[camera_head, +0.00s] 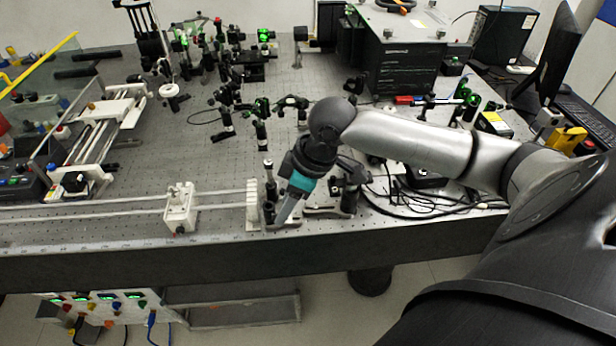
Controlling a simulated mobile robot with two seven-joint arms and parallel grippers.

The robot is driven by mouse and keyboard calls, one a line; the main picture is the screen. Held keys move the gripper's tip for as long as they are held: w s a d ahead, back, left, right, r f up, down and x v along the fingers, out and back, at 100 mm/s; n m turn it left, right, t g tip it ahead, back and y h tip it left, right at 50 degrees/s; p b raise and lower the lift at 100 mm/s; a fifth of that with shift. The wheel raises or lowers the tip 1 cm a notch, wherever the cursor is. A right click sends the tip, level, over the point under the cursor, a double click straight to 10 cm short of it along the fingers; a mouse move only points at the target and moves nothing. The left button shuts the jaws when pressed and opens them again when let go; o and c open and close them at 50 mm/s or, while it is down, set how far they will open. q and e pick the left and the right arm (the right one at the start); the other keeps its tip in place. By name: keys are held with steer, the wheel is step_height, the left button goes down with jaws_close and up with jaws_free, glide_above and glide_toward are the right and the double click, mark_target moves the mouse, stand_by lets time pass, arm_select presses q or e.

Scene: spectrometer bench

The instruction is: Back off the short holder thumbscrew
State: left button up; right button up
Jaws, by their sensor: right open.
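My right arm reaches in from the right over the optical bench (160,240). My right gripper (284,215) points down and to the left near the bench's front edge, with its jaws open. A dark post holder (268,180) stands just left of the gripper, close to the fingers. Another dark holder (349,194) stands to the right, behind and beside the gripper. The short holder's thumbscrew is too small or hidden to make out, and I cannot tell whether a finger touches it. My left gripper is out of view.
A white rail with a carriage (180,208) and a white end block (252,204) lies left of the gripper. Black cables (420,205) loop on the right. Several optical mounts stand behind. A dark instrument box (400,65) is at the back.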

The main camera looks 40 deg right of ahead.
steer(key=s+a+f+m+t, duration=0.1)
steer(key=s+a+f+m, duration=0.1)
steer(key=s+a+f, duration=0.5)
steer(key=s+f+m+h+b, duration=0.1)
steer(key=s+f, duration=0.3)
steer(key=f, duration=0.6)
steer(key=s+f+m+g+h+b, duration=0.1)
steer(key=s+f+m, duration=0.1)
steer(key=f, duration=0.8)
steer(key=shift+s+d+m+h+b, duration=0.3)
steer(key=shift+s+d+m+b, duration=0.1)
steer(key=shift+s, duration=0.45)
steer(key=s+d+f+g+b, duration=0.1)
steer(key=s+f+b, duration=0.1)
steer(key=s+f, duration=0.7)
steer(key=s+d+f+b, duration=0.1)
steer(key=s+f+b, duration=0.1)
steer(key=s+f, duration=0.7)
step_height(320, 180, down, 5)
steer(key=shift+s+d+f+g, duration=0.1)
steer(key=shift+s+d+g, duration=0.05)
steer(key=shift+d+g, duration=0.2)
